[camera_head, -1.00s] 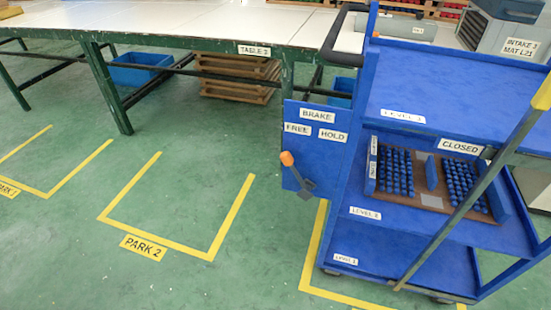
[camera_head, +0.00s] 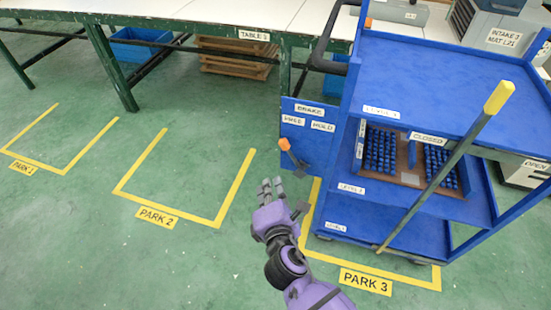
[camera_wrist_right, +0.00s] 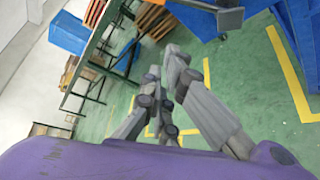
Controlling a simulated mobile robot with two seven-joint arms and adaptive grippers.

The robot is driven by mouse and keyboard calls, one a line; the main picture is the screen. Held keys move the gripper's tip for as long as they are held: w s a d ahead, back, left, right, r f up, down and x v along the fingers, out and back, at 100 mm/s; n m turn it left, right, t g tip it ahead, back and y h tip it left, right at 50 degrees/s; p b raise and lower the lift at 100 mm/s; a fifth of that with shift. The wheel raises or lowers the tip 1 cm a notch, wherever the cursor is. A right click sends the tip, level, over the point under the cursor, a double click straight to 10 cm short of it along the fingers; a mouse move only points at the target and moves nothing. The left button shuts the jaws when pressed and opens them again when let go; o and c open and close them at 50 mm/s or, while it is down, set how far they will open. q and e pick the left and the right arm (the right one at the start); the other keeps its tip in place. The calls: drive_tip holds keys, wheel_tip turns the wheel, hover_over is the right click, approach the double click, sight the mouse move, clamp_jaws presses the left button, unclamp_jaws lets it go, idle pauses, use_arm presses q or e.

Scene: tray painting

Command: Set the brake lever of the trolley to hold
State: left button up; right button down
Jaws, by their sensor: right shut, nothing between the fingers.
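The blue trolley (camera_head: 420,75) stands at the right in the head view. On its left side is a blue brake panel (camera_head: 315,145) with a BRAKE label above FREE at left and HOLD at right. The brake lever (camera_head: 291,155) is grey with an orange knob (camera_head: 284,144). It tilts up and to the left, toward the FREE side. My right gripper (camera_head: 271,186), on a purple arm, is shut and empty, below and left of the lever and apart from it in the picture. Its fingers (camera_wrist_right: 176,70) fill the middle of the right wrist view. My left gripper is not in view.
A yellow-tipped bar (camera_head: 455,160) slants across the trolley's front. Tray racks of blue pieces (camera_head: 381,152) sit on its middle level. TABLE 2 (camera_head: 215,12) stands behind. The trolley is in the PARK 3 outline (camera_head: 365,282); the PARK 2 floor area (camera_head: 185,185) is clear.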

sight(292, 155)
idle(0.3)
drive_tip(key=b+x, duration=0.2)
drive_tip(key=x, duration=0.8)
drive_tip(key=d, duration=0.1)
drive_tip(key=d+r+p, duration=0.1)
drive_tip(key=d+r, duration=0.1)
drive_tip(key=shift+s+d, duration=0.15)
drive_tip(key=shift+d, duration=0.1)
drive_tip(key=shift+d, duration=0.1)
